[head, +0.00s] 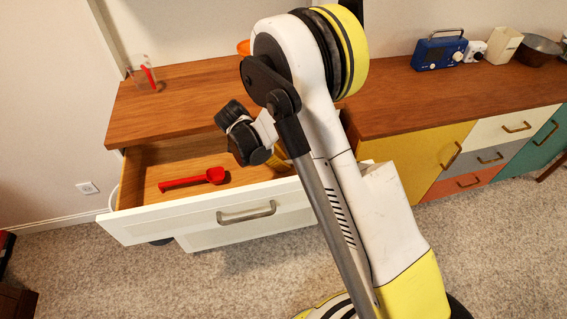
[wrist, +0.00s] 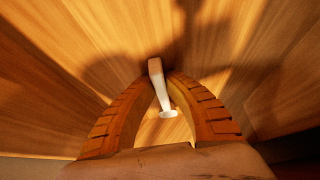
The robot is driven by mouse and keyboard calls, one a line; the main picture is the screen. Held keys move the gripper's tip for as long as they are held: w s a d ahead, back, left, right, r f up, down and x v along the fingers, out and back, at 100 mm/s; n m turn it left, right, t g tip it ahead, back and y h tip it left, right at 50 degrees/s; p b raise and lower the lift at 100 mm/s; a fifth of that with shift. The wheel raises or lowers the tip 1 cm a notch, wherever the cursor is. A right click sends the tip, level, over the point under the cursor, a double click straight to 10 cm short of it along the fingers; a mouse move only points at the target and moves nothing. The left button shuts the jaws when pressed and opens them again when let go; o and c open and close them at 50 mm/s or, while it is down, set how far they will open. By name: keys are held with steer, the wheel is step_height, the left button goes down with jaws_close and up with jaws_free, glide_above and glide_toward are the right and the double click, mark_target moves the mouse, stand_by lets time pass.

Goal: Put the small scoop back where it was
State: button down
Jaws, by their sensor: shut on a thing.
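My gripper (wrist: 160,78) is shut on a small white scoop (wrist: 158,86), seen between the two orange fingers in the wrist view. Its pale shaft rises between the fingertips, and a small rounded white end (wrist: 168,114) lies nearer the palm. In the head view my gripper (head: 279,159) is over the right part of the open drawer (head: 150,170), mostly hidden by my arm; the white scoop cannot be seen there. The wooden surface fills the wrist view beyond the fingers. I cannot tell whether the scoop touches it.
A red scoop (head: 196,180) lies in the drawer's left part. A clear measuring cup (head: 143,78) with a red handle stands on the counter above. A blue radio (head: 439,52), a cream box (head: 504,46) and a metal bowl (head: 538,49) stand on the right counter.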

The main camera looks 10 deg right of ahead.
steer(key=c, duration=1.5)
jaws_free()
steer(key=shift+c, duration=0.2)
steer(key=p+v, duration=0.6)
steer(key=v, duration=0.6)
steer(key=s+d+r+n+t+y, duration=0.1)
steer(key=s+d+r+n+y, duration=0.2)
steer(key=r, duration=0.5)
steer(key=s+d+r+n+t+y, duration=0.1)
steer(key=s+d+r+n+t, duration=0.2)
steer(key=s+r+n, duration=0.2)
steer(key=s+d+r+n+t+y, duration=0.2)
steer(key=s+r+n, duration=0.4)
steer(key=s+n, duration=0.4)
steer(key=shift+s+d+r+t, duration=0.3)
steer(key=shift+s+d+t, duration=0.3)
steer(key=shift+s+d, duration=0.65)
